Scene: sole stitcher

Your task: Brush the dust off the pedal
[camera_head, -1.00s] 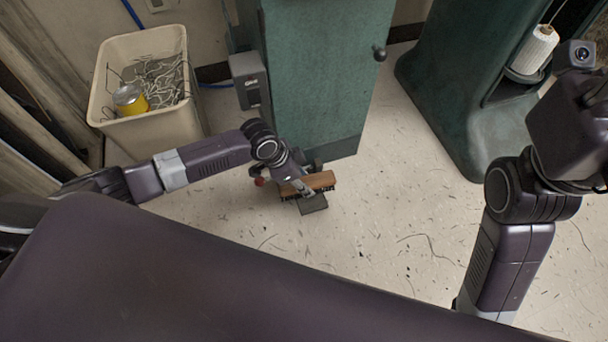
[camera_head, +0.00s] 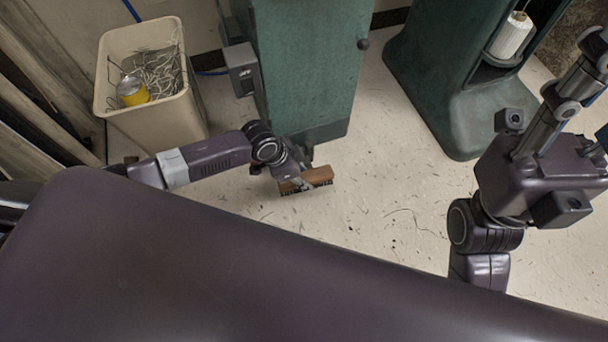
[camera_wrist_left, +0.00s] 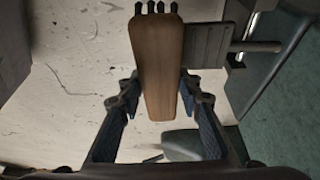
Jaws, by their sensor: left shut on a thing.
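My left gripper (camera_head: 302,178) is shut on a wooden-backed brush (camera_head: 312,176) with dark bristles, low over the floor at the foot of the green machine. In the left wrist view, the brush (camera_wrist_left: 158,62) sits between the fingers of the gripper (camera_wrist_left: 158,92), its bristle tips showing at the top. A dark grey ribbed plate, the pedal (camera_wrist_left: 208,46), lies just right of the brush, with a metal rod at its right. I cannot tell whether bristles touch it. The pedal is hidden in the head view. My right gripper (camera_head: 588,88) is at the right, its fingers unclear.
The green machine column (camera_head: 305,70) stands behind the brush, with a grey switch box (camera_head: 241,68) on its side. A beige bin (camera_head: 165,115) with scraps and a yellow can is at the left. Another green machine (camera_head: 430,80) is at the right. Loose threads lie on the open floor (camera_head: 385,200).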

